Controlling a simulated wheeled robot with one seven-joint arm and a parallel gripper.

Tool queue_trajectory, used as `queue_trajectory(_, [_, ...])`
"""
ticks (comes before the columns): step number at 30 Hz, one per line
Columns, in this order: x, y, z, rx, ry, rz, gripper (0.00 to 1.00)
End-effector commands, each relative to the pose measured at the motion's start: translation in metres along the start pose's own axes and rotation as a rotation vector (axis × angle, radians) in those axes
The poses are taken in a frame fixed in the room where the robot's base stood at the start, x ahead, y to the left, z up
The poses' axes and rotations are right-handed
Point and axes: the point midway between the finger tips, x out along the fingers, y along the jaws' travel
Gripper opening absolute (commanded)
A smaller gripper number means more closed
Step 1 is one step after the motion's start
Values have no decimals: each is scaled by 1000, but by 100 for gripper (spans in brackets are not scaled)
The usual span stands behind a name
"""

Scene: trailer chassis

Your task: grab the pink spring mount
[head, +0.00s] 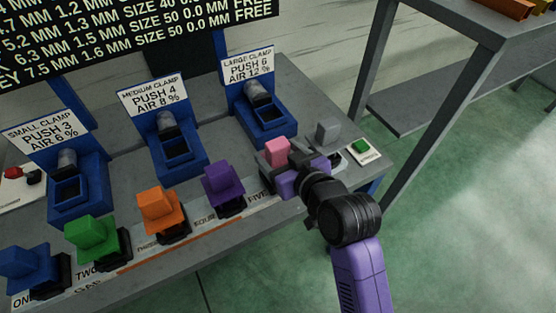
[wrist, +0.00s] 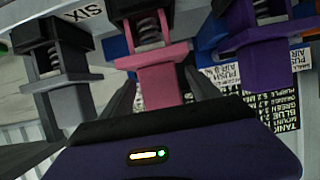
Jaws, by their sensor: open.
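The pink spring mount (head: 278,150) stands on the bench between the purple mount and the grey mount, partly hidden behind my wrist in the head view. In the wrist view the pink mount (wrist: 158,75) is at the upper middle, with a spring and a black block above it in the picture. My gripper (wrist: 155,98) is open, with one dark finger on each side of the pink mount's narrower part. I cannot tell whether either finger touches it. In the head view my gripper (head: 285,173) is right at the pink mount.
The purple mount (head: 223,183) is close on the left and the grey mount (head: 327,131) close on the right. Orange (head: 161,209), green (head: 91,236) and blue (head: 28,266) mounts line the bench's front edge. Blue clamps (head: 265,120) stand behind. A green button (head: 361,146) is at the right end.

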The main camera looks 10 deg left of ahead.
Motion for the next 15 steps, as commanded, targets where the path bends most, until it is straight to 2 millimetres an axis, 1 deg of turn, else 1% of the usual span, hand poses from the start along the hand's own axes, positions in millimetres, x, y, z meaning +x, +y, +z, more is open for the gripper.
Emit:
queue_trajectory(3, [6, 0, 0, 0, 0, 1, 71])
queue_trajectory(9, [6, 0, 0, 0, 1, 1, 71])
queue_trajectory(10, [6, 0, 0, 0, 1, 1, 67])
queue_trajectory(11, [6, 0, 0, 0, 1, 1, 61])
queue_trajectory(15, [6, 0, 0, 0, 1, 1, 34])
